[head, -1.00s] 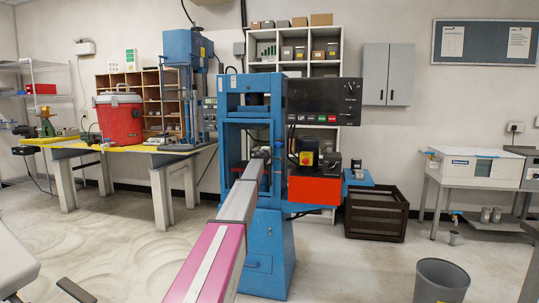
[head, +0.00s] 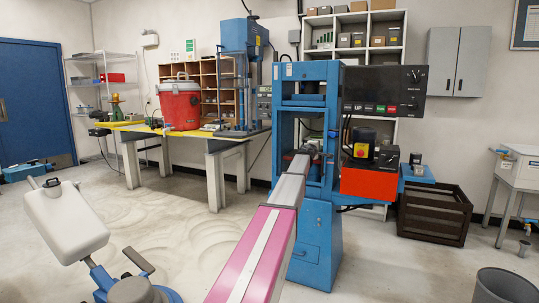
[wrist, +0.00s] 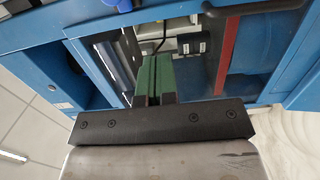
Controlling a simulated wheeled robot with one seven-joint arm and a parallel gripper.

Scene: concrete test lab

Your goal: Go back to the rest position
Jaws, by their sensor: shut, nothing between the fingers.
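My arm reaches forward to the blue press (head: 321,215), with its end at the press's opening in the head view. My gripper is too small and hidden by the arm to make out there. In the wrist view my gripper (wrist: 156,66) shows as two green fingers side by side, shut with nothing between them. They point toward the blue frame of the press (wrist: 50,40). I cannot tell whether the fingertips are inside the opening or just in front of it.
A black control box (head: 384,91) and a red-orange box (head: 368,184) stick out from the press's right side. A dark crate (head: 434,213) stands to the right, a grey bin (head: 505,287) nearer. The floor between is clear.

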